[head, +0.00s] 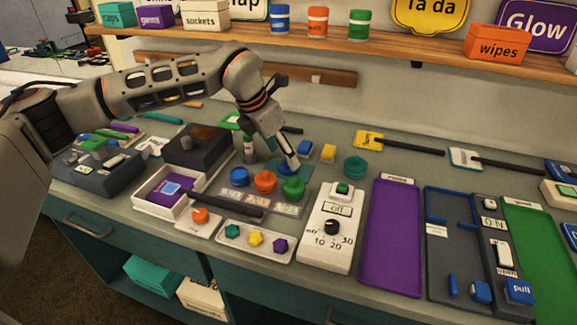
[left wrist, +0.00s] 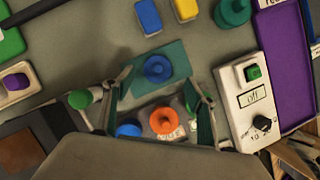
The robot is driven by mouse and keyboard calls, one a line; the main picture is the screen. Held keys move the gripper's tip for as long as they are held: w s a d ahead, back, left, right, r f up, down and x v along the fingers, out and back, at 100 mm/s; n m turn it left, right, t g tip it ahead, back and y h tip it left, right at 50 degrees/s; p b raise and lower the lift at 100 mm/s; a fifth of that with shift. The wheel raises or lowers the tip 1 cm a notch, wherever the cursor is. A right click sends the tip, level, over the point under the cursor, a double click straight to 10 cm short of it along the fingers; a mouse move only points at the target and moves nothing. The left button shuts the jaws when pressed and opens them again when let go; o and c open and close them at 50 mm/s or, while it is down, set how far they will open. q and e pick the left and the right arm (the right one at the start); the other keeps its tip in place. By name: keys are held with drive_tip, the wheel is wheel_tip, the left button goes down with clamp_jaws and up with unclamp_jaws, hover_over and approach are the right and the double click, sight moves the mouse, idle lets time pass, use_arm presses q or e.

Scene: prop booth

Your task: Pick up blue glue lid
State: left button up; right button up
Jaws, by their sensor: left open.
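The blue glue lid (head: 287,169) is a round disc with a raised knob, lying on a teal mat (head: 305,172) behind the row of pots. It also shows in the left wrist view (left wrist: 158,68). My left gripper (head: 291,161) points down over the mat, close to the lid and partly covering it. In the left wrist view its fingers (left wrist: 160,88) are spread apart with nothing held, and the lid lies just beyond the tips. The blue pot (head: 239,177) stands beside an orange-lidded pot (head: 265,181) and a green-lidded pot (head: 293,188). My right gripper is out of view.
A white timer box (head: 328,238) stands right of the pots. A dark bin (head: 190,143) and a white tray (head: 146,189) lie left. Blue and yellow blocks (head: 328,152) and a teal lid (head: 355,167) are behind and right. A shelf (head: 400,42) runs above.

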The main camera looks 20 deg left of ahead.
use_arm(q)
drive_tip(key=x, duration=0.4)
drive_tip(key=shift+w+a+f, duration=0.1)
drive_tip(key=shift+w+a, duration=0.05)
drive_tip(key=shift+w, duration=0.05)
drive_tip(key=c, duration=0.9)
